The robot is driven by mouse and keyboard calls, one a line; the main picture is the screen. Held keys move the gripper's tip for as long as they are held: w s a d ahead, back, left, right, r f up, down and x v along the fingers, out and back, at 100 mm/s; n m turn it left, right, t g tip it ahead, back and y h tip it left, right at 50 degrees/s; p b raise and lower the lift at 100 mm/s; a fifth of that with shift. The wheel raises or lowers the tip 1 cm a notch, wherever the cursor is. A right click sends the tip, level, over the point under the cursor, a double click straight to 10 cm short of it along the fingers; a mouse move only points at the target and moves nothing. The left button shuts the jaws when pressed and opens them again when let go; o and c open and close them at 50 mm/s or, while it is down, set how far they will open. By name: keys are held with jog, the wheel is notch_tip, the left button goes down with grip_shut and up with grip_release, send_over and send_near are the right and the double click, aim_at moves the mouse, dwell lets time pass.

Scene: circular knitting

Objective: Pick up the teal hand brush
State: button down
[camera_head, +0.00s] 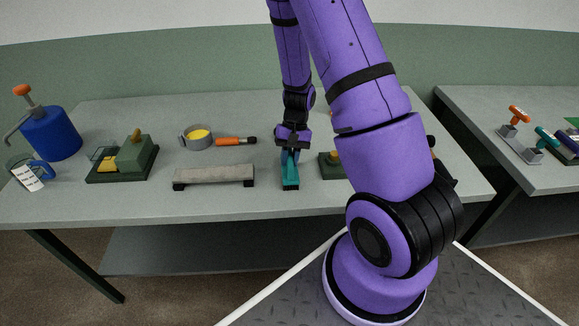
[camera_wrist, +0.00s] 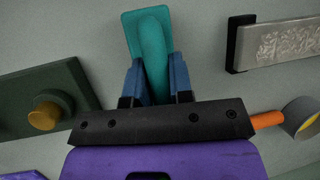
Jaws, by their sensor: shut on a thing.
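The teal hand brush (camera_head: 290,175) stands out on the grey table, in front of my arm's end. It also shows in the wrist view (camera_wrist: 150,45), reaching up from between the blue fingers. My gripper (camera_head: 289,156) is over the brush, pointing down. In the wrist view my gripper (camera_wrist: 157,82) has one finger on each side of the brush's narrow handle and is shut on it. Part of the brush is hidden by the gripper. I cannot tell whether the brush touches the table.
A grey bar on black feet (camera_head: 214,175) lies left of the brush. A dark green block (camera_head: 331,167) with a knob is close on the right. Behind are an orange-handled tool (camera_head: 235,141) and a grey cup (camera_head: 197,138). A blue jug (camera_head: 52,134) stands far left.

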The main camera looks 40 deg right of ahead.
jog(key=shift+r, duration=0.15)
notch_tip(320, 180, up, 10)
jog(key=shift+f, duration=0.1)
dwell(0.5)
jog(key=c, duration=1.7)
grip_release()
grip_shut()
jog(key=shift+a, duration=0.1)
